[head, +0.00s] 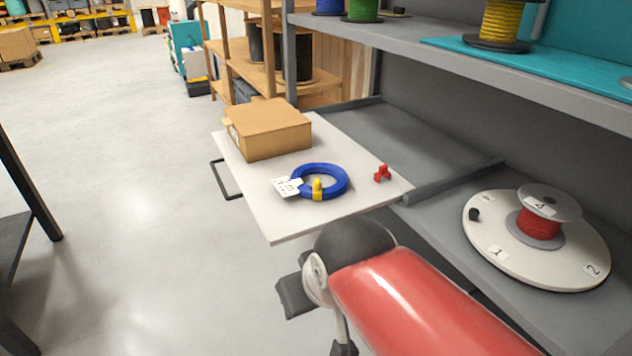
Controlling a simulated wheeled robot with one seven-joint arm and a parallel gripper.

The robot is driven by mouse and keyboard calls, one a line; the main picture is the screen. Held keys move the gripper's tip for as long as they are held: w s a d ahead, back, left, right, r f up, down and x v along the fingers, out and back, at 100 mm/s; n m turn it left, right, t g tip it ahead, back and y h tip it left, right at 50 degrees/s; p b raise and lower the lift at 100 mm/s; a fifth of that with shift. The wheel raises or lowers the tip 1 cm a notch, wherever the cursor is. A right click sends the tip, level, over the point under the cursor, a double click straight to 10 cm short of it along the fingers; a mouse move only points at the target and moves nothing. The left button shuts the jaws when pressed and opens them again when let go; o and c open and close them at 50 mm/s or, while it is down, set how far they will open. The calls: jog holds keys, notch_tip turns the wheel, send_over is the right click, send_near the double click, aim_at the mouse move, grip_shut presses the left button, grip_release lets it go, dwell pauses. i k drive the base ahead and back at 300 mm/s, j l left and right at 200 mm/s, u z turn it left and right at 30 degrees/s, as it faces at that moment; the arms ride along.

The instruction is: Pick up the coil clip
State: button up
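A blue cable coil (336,171) lies flat on a pale pull-out board (278,232). A yellow clip (317,190) sits on the coil's near side, with a white tag (286,187) at the coil's left. A small red clip-like piece (382,174) stands apart on the board, right of the coil. I cannot tell for sure which of the two is the coil clip. My red arm comes in from the lower right, with its black joint just in front of the board. I cannot make out my gripper's fingers.
A cardboard box (268,130) stands at the board's back left. A white turntable (485,228) with a red cable reel (539,222) is on the right. A shelf (410,42) with reels overhangs the right side. Open floor (130,200) lies left.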

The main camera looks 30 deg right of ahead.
aim_at(383, 171)
jog(key=i+j, duration=0.15)
jog(key=i, duration=0.3)
jog(key=i+z, duration=0.15)
jog(key=z, duration=0.3)
jog(key=i+j+z, duration=0.1)
jog(key=z, duration=0.4)
jog(key=i+j+z, duration=0.1)
jog(key=z, duration=1.2)
